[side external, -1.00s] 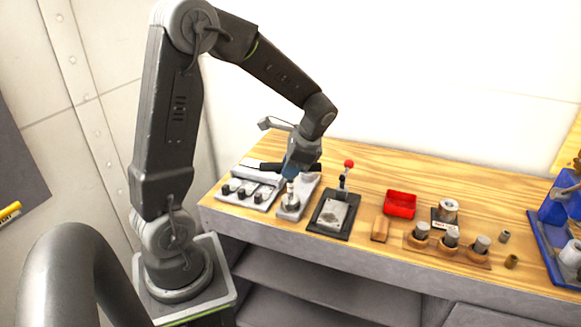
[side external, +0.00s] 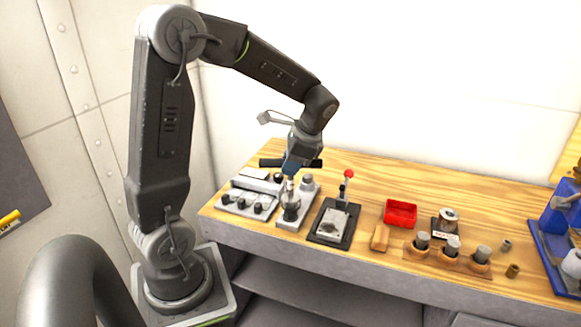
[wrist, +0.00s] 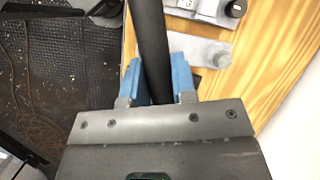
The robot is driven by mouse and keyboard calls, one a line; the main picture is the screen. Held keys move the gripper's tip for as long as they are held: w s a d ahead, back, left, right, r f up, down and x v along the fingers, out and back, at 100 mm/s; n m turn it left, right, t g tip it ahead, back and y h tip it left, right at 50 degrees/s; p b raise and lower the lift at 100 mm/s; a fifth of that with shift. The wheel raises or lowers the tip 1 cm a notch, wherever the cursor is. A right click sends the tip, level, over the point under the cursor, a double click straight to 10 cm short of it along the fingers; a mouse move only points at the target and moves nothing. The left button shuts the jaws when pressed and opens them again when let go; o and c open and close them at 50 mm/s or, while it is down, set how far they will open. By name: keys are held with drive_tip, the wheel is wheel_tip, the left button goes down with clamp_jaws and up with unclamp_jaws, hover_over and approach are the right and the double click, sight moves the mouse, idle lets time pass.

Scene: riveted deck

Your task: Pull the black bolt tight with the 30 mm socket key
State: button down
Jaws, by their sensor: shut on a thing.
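My gripper (side external: 291,166) has blue fingers shut on a black bar, the handle of the socket key (side external: 268,162). The bar lies crosswise in the side view and runs up between the fingers (wrist: 156,80) in the wrist view, where the handle (wrist: 150,35) fills the gap. A short grey shaft stands below the gripper over a dark round part, seemingly the bolt (side external: 290,212), on a grey block (side external: 307,196). I cannot tell whether the socket sits on the bolt. The bolt head is hidden, and no size mark can be read.
A panel with several black knobs (side external: 244,205) is left of the block. A plate with a red-knobbed lever (side external: 347,176) is close on its right. Farther right are a red tray (side external: 401,213), a wooden rack (side external: 468,265) with cylinders, and a blue holder (side external: 552,265).

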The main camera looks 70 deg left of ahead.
drive_tip(key=shift+r, duration=0.9)
drive_tip(key=shift+a, duration=0.1)
